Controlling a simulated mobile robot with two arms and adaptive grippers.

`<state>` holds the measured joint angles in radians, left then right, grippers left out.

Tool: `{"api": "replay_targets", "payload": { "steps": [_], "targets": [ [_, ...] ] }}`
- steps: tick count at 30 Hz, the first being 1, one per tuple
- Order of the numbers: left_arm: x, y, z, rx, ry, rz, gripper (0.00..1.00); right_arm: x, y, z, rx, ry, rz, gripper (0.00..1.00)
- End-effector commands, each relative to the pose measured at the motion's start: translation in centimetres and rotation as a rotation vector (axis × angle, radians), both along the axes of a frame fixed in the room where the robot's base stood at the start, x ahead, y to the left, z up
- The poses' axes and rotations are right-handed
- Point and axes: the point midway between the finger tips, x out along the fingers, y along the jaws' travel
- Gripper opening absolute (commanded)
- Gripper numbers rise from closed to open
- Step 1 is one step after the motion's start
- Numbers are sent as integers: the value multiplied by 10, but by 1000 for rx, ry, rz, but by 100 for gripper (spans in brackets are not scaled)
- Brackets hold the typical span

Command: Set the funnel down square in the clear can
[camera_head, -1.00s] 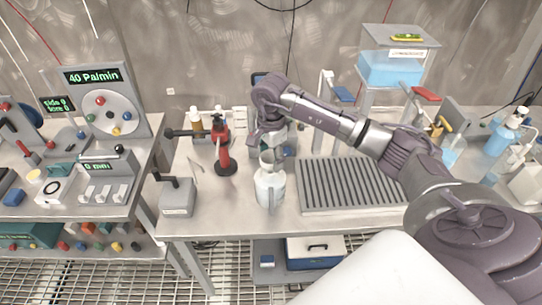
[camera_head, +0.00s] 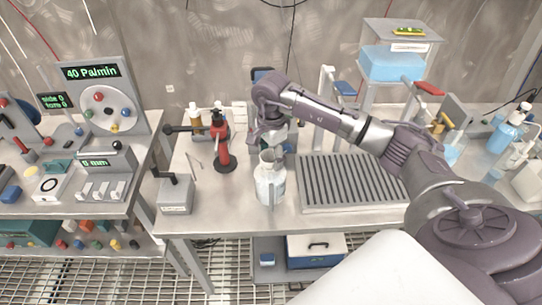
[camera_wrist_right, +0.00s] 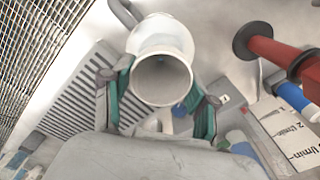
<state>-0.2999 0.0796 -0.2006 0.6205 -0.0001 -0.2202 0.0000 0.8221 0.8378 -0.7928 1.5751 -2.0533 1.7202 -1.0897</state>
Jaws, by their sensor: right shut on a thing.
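The clear can (camera_head: 270,188), pale and whitish, stands upright on the steel bench, left of the ribbed tray. My right gripper (camera_head: 272,138) is above and just behind its top, pointing down. In the wrist view its two green-padded fingers (camera_wrist_right: 162,106) are shut on the funnel (camera_wrist_right: 160,80), whose round wide mouth faces the camera. In the head view the funnel (camera_head: 267,157) shows small at the can's top. The can (camera_wrist_right: 160,35) shows partly behind it in the wrist view. I cannot tell whether the funnel's stem is inside the can or its rim rests on it. My left gripper is out of view.
A red-handled tool stand (camera_head: 222,150) is close to the left of the can. A grey box with a lever (camera_head: 175,195) sits at the bench's left edge. The ribbed tray (camera_head: 350,183) lies to the right. A blue tank (camera_head: 393,66) stands behind it.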

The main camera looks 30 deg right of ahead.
Motion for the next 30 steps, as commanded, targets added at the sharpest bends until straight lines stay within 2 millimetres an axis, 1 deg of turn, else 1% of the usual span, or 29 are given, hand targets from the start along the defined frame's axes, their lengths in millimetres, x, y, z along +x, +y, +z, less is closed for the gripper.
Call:
{"api": "replay_targets", "payload": {
  "steps": [3, 4, 9, 16, 17, 18, 19, 30],
  "targets": [
    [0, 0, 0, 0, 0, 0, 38, 0, 0, 0, 0, 0, 0, 29],
    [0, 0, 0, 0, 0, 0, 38, 0, 0, 0, 0, 0, 0, 60],
    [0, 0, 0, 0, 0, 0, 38, 0, 0, 0, 0, 0, 0, 88],
    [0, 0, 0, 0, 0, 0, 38, 0, 0, 0, 0, 1, 0, 88],
    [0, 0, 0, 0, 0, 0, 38, 0, 0, 0, 0, 1, 1, 91],
    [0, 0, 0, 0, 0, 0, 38, 0, 0, 0, 0, 1, 1, 98],
    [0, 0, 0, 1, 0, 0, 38, 0, 0, 0, 0, 1, 1, 100],
    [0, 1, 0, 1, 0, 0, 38, 0, 0, 0, 0, 1, 1, 100]
  ]
}}
